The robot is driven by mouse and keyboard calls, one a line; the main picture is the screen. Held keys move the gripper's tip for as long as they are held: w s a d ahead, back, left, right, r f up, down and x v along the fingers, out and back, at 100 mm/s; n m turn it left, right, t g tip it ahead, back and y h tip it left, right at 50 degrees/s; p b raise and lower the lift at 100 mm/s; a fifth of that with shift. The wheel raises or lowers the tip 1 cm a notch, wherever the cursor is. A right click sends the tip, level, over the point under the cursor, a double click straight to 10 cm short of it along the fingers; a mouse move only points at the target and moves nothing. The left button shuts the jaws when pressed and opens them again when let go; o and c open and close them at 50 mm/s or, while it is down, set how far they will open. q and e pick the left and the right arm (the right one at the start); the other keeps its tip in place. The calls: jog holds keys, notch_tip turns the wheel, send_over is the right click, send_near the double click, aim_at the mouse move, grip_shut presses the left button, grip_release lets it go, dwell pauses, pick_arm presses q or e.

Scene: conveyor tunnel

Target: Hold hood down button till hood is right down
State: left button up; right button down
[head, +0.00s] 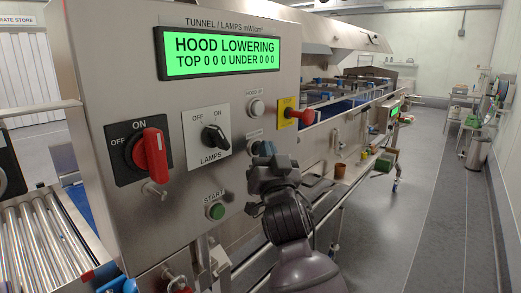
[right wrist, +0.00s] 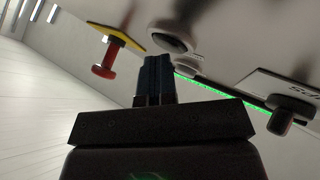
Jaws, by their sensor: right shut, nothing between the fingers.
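The steel control panel (head: 90,60) shows "HOOD LOWERING" on its green display (head: 222,55). My right gripper (head: 265,150) is shut and empty, its tips at the hood down button (head: 253,147), which they partly hide. In the right wrist view the dark fingers (right wrist: 158,75) reach toward the round button (right wrist: 172,38); contact itself is hard to see. The hood up button (head: 257,107) sits just above. The metal hood (head: 340,35) is behind the panel, with a gap between it and the tunnel bed. My left gripper is not in view.
A red switch on a yellow plate (head: 286,113) is right of the buttons. The lamps knob (head: 214,138), red rotary switch (head: 150,155) and green start button (head: 216,211) are close by on the panel. Open floor (head: 425,180) lies to the right.

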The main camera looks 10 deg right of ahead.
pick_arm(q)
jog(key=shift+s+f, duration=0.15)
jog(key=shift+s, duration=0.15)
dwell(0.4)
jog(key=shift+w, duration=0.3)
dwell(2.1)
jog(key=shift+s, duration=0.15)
pick_arm(e)
jog(key=shift+s, duration=0.1)
dwell(0.3)
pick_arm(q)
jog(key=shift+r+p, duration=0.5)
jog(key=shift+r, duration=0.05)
pick_arm(e)
jog(key=shift+s+d, duration=0.55)
jog(key=shift+s, duration=0.1)
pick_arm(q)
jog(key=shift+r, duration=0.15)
pick_arm(e)
jog(key=shift+d, duration=0.1)
